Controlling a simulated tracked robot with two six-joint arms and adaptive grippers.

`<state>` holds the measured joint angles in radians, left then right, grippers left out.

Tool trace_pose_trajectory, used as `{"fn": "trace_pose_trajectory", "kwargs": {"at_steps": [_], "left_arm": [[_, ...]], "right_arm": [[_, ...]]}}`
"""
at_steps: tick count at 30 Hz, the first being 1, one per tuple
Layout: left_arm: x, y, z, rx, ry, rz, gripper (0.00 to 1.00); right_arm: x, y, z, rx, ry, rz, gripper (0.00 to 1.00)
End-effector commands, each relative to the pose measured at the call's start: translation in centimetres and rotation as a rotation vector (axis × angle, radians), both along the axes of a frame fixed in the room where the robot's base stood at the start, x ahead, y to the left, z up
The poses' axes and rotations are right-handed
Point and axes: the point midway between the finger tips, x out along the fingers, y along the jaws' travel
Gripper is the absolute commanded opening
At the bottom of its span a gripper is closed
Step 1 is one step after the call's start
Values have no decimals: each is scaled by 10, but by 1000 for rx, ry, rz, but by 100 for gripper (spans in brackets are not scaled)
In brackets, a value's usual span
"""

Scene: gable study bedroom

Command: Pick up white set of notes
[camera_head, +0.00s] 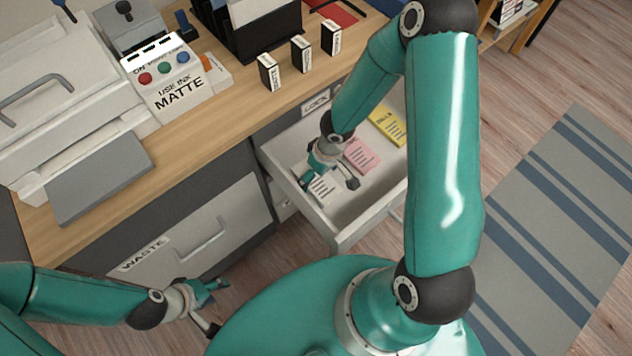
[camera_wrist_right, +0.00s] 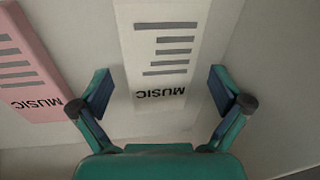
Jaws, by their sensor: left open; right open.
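The white set of notes (camera_head: 321,188) lies in the open drawer (camera_head: 345,222), at its left end. In the right wrist view the white notes (camera_wrist_right: 163,60) show printed lines and the word MUSIC. My right gripper (camera_head: 328,180) reaches down into the drawer over the white notes and partly hides them. Its two open fingers (camera_wrist_right: 163,95) stand on either side of the notes' near end, with nothing held between them. My left gripper (camera_head: 210,308) is open and empty, low at the left, in front of the waste drawer.
Pink notes (camera_head: 361,156) lie beside the white ones, and yellow notes (camera_head: 388,126) lie farther right in the drawer. The drawer walls stand close around my right gripper. The wooden desktop (camera_head: 225,105) holds a printer (camera_head: 75,110) and several small boxes. The WASTE drawer (camera_head: 200,235) is shut.

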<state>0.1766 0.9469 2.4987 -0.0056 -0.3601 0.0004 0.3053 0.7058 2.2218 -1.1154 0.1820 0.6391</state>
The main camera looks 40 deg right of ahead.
Motion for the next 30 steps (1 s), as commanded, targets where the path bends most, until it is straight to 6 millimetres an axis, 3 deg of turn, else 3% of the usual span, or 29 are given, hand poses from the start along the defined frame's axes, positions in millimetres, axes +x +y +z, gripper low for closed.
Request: {"fn": "trace_pose_trajectory", "kwargs": {"at_steps": [7, 18, 30], "left_arm": [[0, 0, 0, 0, 0, 0, 47], [0, 0, 0, 0, 0, 0, 47], [0, 0, 4, 0, 0, 0, 47]], "right_arm": [[0, 0, -1, 0, -1, 1, 100], [0, 0, -1, -1, 0, 1, 38], [1, 0, 5, -1, -1, 0, 36]]}}
